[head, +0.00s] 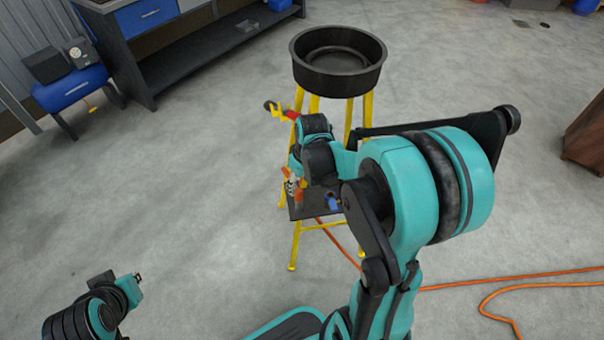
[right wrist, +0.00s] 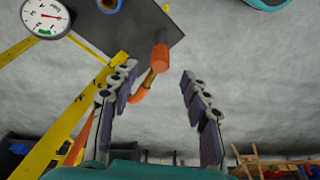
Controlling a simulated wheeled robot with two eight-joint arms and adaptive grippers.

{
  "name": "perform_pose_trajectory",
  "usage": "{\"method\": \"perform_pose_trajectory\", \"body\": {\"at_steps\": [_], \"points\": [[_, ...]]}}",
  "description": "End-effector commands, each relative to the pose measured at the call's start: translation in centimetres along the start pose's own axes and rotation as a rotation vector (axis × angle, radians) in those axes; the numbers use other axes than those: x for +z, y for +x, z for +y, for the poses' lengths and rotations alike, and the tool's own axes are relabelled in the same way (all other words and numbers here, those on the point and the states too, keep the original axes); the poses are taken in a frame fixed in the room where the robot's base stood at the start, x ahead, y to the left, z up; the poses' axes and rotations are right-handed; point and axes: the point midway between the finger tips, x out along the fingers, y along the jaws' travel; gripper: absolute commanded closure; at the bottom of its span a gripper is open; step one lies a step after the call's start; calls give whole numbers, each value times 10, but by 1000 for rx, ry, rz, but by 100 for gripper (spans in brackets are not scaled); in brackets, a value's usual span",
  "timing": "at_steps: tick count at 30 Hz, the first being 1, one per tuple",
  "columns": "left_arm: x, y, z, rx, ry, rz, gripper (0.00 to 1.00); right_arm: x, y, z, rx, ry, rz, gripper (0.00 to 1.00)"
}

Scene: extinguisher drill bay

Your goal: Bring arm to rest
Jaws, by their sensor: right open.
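My right arm reaches forward across the head view to a yellow-legged stand (head: 298,240). Its gripper (head: 293,186) is small and partly hidden beside the stand. In the right wrist view my right gripper (right wrist: 157,75) has its two fingers spread apart, with nothing held. An orange handle-like piece (right wrist: 160,58) appears beyond the gap, against a dark plate (right wrist: 150,22); I cannot tell how far off. Part of my left arm shows at the lower left of the head view; its fingers cannot be made out.
A black round pan (head: 338,75) tops the stand. A red and yellow piece (head: 280,110) sticks out at its left. A white gauge (right wrist: 45,17) shows near the dark plate. An orange hose (head: 500,308) lies on the floor, right. A workbench (head: 215,55) stands back left.

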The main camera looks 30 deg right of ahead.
Motion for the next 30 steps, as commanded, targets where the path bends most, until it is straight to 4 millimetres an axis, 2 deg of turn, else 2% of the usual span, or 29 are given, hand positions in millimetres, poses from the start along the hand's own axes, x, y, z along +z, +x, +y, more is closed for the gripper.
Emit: {"method": "perform_pose_trajectory", "body": {"at_steps": [3, 9, 20, 23, 26, 30], "points": [[0, 0, 0, 0, 0, 0, 100, 0, -25, 0, 0, 0, 0, 53], [0, 0, 0, 0, 0, 0, 100, 0, -49, 0, 0, -1, 0, 53], [0, 0, 0, 0, 0, 0, 100, 0, -57, -1, 2, 1, 3, 53], [0, 0, 0, 0, 0, 0, 100, 2, -64, -10, 15, 10, 24, 53], [0, 0, 0, 0, 0, 0, 100, 8, -78, -29, 41, 31, 72, 53], [0, 0, 0, 0, 0, 0, 100, 22, -99, -64, 77, 76, 179, 53]]}}
